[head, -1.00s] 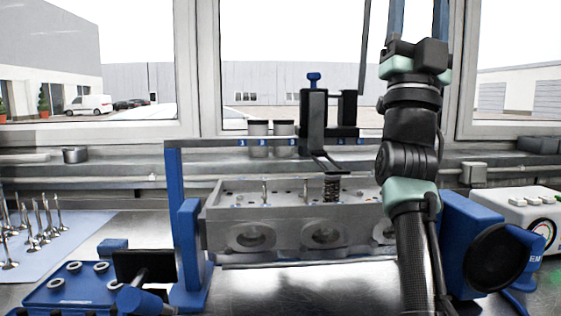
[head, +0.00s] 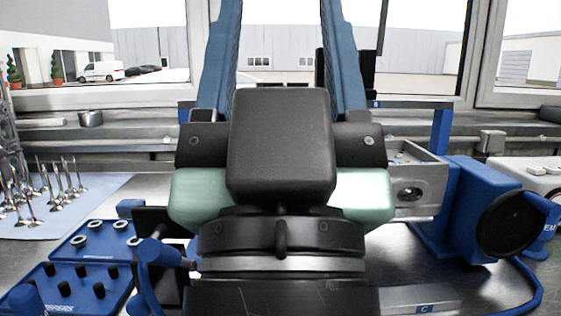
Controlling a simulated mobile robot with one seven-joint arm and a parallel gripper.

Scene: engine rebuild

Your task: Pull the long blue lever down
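My gripper (head: 279,20) fills the middle of the head view, seen from behind, with its large dark body low in the picture. Its two long blue fingers point up and stand wide apart, with only the window view showing between them. Their tips run to the top edge. A thin, dark blue upright bar (head: 383,28), which looks like the long lever, rises just right of the right finger and runs out of the top of the picture. It looks apart from the fingers, but depth is hard to tell. Its lower joint is mostly hidden by my gripper.
My gripper hides most of the grey cylinder head (head: 425,185) and its blue frame (head: 440,132). Valves (head: 62,180) stand on a mat at left, near blue trays (head: 70,287). A round black disc (head: 507,224) on a blue mount is at right.

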